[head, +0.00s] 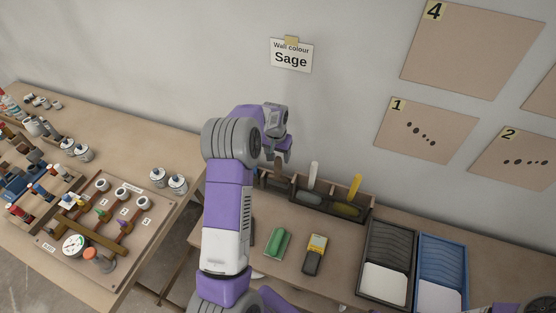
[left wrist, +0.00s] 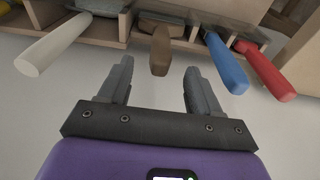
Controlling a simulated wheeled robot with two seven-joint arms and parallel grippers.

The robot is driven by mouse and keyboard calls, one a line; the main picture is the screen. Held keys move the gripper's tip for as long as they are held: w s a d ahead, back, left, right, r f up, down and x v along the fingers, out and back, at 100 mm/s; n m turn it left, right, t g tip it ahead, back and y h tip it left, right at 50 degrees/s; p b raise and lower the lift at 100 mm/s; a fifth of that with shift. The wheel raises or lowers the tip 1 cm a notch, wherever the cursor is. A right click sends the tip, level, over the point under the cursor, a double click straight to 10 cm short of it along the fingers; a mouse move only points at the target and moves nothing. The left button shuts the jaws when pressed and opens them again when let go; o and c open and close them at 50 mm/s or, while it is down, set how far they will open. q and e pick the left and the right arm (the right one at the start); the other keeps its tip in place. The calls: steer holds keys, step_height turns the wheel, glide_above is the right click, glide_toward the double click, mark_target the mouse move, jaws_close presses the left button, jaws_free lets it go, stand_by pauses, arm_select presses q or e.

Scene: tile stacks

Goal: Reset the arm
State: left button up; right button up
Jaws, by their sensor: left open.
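My left arm rises in the middle of the head view, with its gripper (head: 277,149) near the wall above the left part of a wooden tool holder (head: 364,214). In the left wrist view the left gripper (left wrist: 154,82) is open, its two grey fingers apart. A brown handle (left wrist: 160,52) shows between and beyond the fingertips; whether they are level with it I cannot tell. A white handle (left wrist: 53,45) lies to the left, and a blue handle (left wrist: 226,62) and a red handle (left wrist: 265,70) to the right. My right gripper is not in view.
A green tool (head: 278,243) and a yellow-and-black device (head: 315,254) lie on the table before the holder. A black tray (head: 362,262) and a blue tray (head: 466,275) stand right. A board with valves and a gauge (head: 73,246) is on the left table. A "Sage" sign (head: 291,56) hangs above.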

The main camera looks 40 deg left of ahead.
arm_select(q)
steer(key=shift+s+r, duration=0.1)
steer(key=shift+r, duration=0.65)
